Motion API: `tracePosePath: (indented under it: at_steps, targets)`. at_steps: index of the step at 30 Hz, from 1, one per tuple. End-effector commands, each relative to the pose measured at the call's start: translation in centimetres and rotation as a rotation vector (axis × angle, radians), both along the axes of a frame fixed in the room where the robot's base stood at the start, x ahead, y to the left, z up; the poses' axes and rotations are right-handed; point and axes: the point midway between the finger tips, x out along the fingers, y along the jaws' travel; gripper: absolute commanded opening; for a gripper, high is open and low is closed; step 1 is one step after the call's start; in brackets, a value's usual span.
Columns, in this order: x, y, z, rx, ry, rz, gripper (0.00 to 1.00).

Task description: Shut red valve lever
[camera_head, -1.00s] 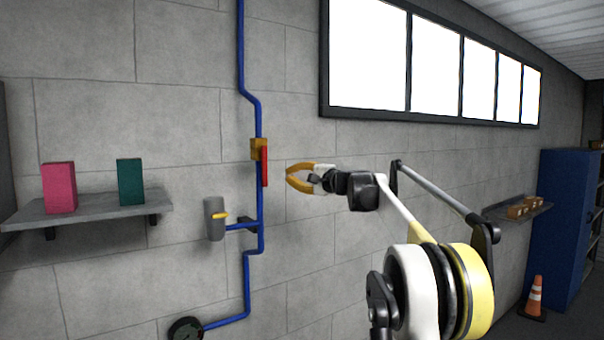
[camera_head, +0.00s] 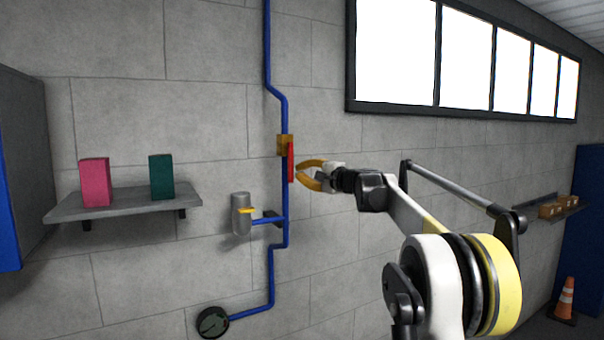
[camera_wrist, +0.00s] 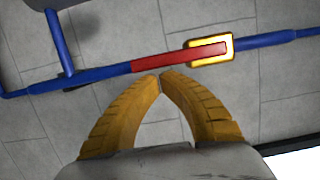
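The red valve lever (camera_head: 291,163) hangs straight down along the blue pipe from a yellow valve body (camera_head: 283,146) on the wall. In the wrist view the red lever (camera_wrist: 170,60) lies along the pipe, from the yellow valve body (camera_wrist: 229,48) leftward. My gripper (camera_head: 297,173) is just right of the lever's lower part in the head view. In the wrist view the yellow fingertips of my gripper (camera_wrist: 160,76) meet just below the lever's edge. The fingers are shut with nothing between them. I cannot tell whether the tips touch the lever.
Below the valve, a grey cylinder with a yellow handle (camera_head: 241,214) branches off the pipe, and a round gauge (camera_head: 212,321) sits lower. A shelf (camera_head: 120,207) at left holds a pink box (camera_head: 95,182) and a green box (camera_head: 161,177). An orange cone (camera_head: 565,298) stands at right.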

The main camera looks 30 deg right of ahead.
Motion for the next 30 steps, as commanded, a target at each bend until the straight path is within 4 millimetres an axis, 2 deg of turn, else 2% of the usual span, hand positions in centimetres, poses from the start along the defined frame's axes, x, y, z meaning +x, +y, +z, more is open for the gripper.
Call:
tracePosePath:
  at_steps: [22,30]
  targets:
    - [0.0,1.2,-0.5,0.14,0.005,0.001,0.0]
    - [-0.1,2.6,-0.8,0.289,0.01,0.003,0.0]
